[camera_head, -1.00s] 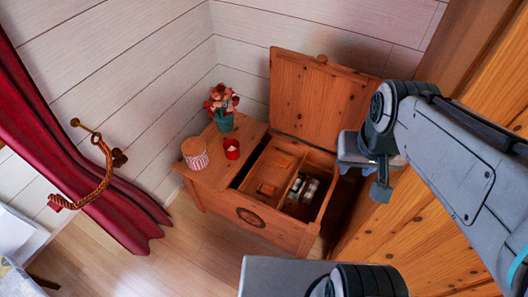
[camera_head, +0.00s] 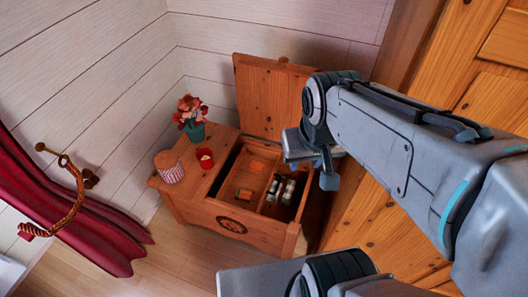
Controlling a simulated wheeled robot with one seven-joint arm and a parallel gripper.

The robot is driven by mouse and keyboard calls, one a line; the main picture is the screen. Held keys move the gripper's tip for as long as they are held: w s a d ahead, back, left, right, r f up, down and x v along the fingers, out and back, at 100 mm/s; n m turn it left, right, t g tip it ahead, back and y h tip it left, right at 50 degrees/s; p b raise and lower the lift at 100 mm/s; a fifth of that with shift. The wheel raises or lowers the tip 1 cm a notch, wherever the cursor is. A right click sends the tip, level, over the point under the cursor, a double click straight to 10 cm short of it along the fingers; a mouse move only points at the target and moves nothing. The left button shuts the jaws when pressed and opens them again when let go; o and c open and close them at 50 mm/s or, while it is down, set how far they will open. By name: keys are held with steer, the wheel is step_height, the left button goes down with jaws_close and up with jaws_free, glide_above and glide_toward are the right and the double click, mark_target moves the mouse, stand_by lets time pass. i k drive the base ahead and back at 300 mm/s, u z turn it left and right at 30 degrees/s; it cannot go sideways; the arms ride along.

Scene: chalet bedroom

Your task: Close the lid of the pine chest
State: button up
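The pine chest (camera_head: 188,204) stands in the corner against the white plank walls. Its lid (camera_head: 263,97) is open and upright, leaning back near the wall, with a small knob at its top edge. The open compartment shows inner dividers, an orange-brown item (camera_head: 244,194) and several small jars or tins (camera_head: 281,190). My gripper (camera_head: 326,180) is in front of the lid's right side, above the chest's right end. It seems apart from the lid, and my wrist hides part of the lid's right edge. Whether the fingers are open or shut is not clear.
A large pine cupboard (camera_head: 440,130) is close on the right. A red curtain (camera_head: 70,215) with a rope tieback hangs left. The floor before the chest is clear.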

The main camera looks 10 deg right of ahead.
mark_target(269, 91)
steer(key=z, duration=2.75)
steer(key=k, duration=1.3)
steer(key=u, duration=1.75)
steer(key=i, duration=1)
